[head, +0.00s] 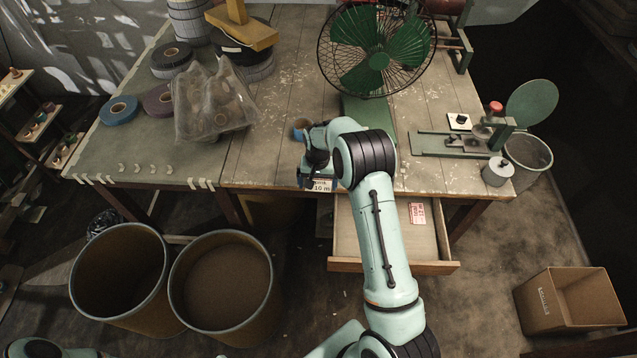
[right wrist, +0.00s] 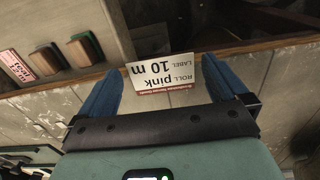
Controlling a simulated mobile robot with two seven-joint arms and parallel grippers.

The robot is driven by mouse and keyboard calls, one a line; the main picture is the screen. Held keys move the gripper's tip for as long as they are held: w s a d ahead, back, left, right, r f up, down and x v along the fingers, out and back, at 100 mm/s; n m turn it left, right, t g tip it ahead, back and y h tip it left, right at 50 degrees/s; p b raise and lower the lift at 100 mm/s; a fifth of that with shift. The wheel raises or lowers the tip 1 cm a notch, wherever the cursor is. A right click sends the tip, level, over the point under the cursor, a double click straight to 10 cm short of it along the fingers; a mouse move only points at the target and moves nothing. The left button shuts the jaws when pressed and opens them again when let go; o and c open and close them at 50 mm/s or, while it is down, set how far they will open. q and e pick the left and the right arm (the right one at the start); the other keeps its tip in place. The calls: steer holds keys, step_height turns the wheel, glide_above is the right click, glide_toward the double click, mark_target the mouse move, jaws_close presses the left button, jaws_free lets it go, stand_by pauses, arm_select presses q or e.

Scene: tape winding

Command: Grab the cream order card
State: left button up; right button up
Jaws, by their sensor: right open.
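The cream order card (right wrist: 162,75), printed "ROLL pink LABEL 10 m" with a red strip, appears upside down in the right wrist view. In the head view the card (head: 320,185) shows partly at the table's front edge, beside my right gripper (head: 309,172). In the right wrist view the blue fingers of my right gripper (right wrist: 161,82) are apart, one on each side of the card. I cannot tell whether either finger touches it. My arm hides part of the card in the head view. My left gripper is out of view.
An open drawer (head: 348,230) with a red-and-white label (head: 417,213) lies right of the card. A green fan (head: 377,60) and plastic-bagged rolls (head: 212,105) stand on the table (head: 275,150). Two round bins (head: 222,285) are on the floor at left, a cardboard box (head: 570,300) at right.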

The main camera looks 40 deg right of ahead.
steer(key=shift+f, duration=0.7)
steer(key=shift+s, duration=0.1)
steer(key=c, duration=0.7)
steer(key=shift+c, duration=0.2)
